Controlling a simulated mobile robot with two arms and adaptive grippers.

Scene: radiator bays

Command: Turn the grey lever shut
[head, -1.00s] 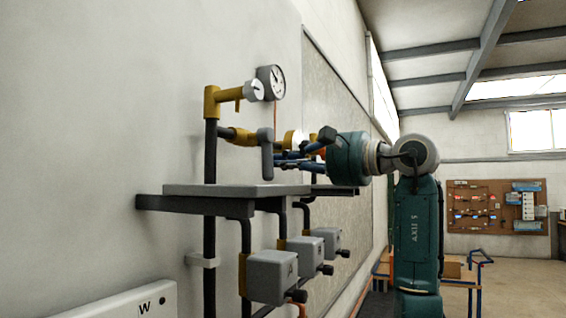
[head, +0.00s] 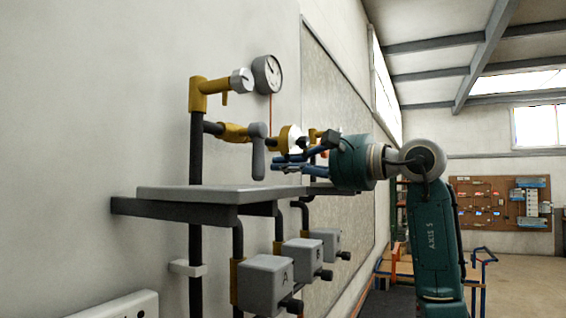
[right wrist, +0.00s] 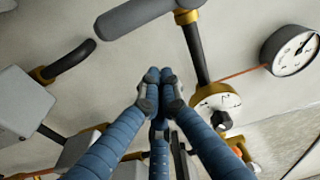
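The grey lever (head: 258,152) hangs straight down from a brass valve fitting on the dark pipe, above the grey shelf. It also shows at the top of the right wrist view (right wrist: 150,14), above and apart from my fingertips. My right gripper (head: 274,163) is just to the right of the lever in the head view. In the right wrist view (right wrist: 159,76) its blue fingers meet at the tips with nothing seen between them. I cannot tell whether any finger touches the lever in the head view. My left gripper is out of view.
A grey shelf (head: 190,192) juts from the wall below the lever. Grey valve boxes, one marked A (head: 263,283), sit under it. A gauge (head: 267,74) and a white dial (head: 290,139) are close by.

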